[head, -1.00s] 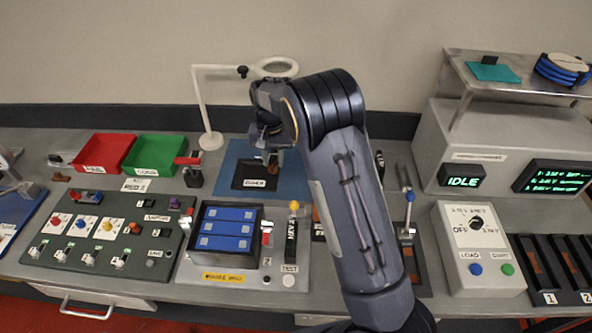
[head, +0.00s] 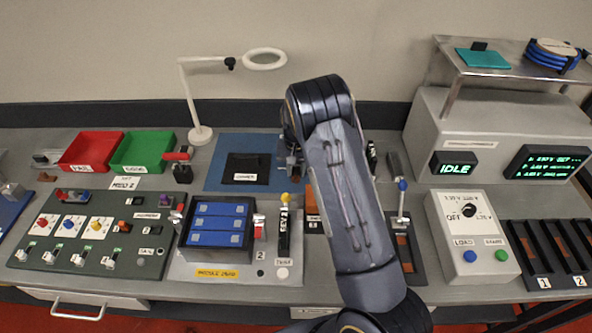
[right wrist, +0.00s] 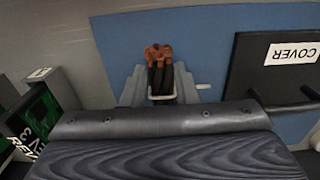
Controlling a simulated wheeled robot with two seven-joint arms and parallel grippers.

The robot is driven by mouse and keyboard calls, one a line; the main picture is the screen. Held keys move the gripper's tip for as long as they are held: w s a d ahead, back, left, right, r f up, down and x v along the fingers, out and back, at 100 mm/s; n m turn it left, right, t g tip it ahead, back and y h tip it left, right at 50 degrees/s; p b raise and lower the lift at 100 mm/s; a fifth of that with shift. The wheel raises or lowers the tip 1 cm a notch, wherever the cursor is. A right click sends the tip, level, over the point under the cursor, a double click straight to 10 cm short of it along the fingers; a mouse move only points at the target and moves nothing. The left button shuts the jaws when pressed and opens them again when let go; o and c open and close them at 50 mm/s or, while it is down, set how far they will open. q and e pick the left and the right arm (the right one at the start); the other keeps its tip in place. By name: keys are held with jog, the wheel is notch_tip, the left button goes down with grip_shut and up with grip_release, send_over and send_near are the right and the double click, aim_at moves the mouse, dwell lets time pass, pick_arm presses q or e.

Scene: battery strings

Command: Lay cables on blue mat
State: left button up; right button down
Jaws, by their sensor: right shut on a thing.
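The blue mat (head: 226,144) lies at the middle back of the bench and fills much of the right wrist view (right wrist: 190,45). A black cover (head: 247,167) labelled COVER lies on it; in the right wrist view the cover (right wrist: 262,80) is to the right. My right gripper (head: 290,160) is low at the mat's right edge, partly hidden by my arm. In the right wrist view the gripper (right wrist: 158,90) is shut on dark cables (right wrist: 157,76) with orange ends, over the mat. Whether the cables touch the mat I cannot tell. My left gripper is out of view.
Red (head: 91,152) and green (head: 148,152) trays are at the back left. A module box with blue cells (head: 220,224) and a yellow-topped tool (head: 284,225) stand in front. A dial box (head: 470,240) is at the right.

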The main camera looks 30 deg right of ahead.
jog(key=shift+r, duration=0.15)
jog(key=c, duration=1.1)
grip_release()
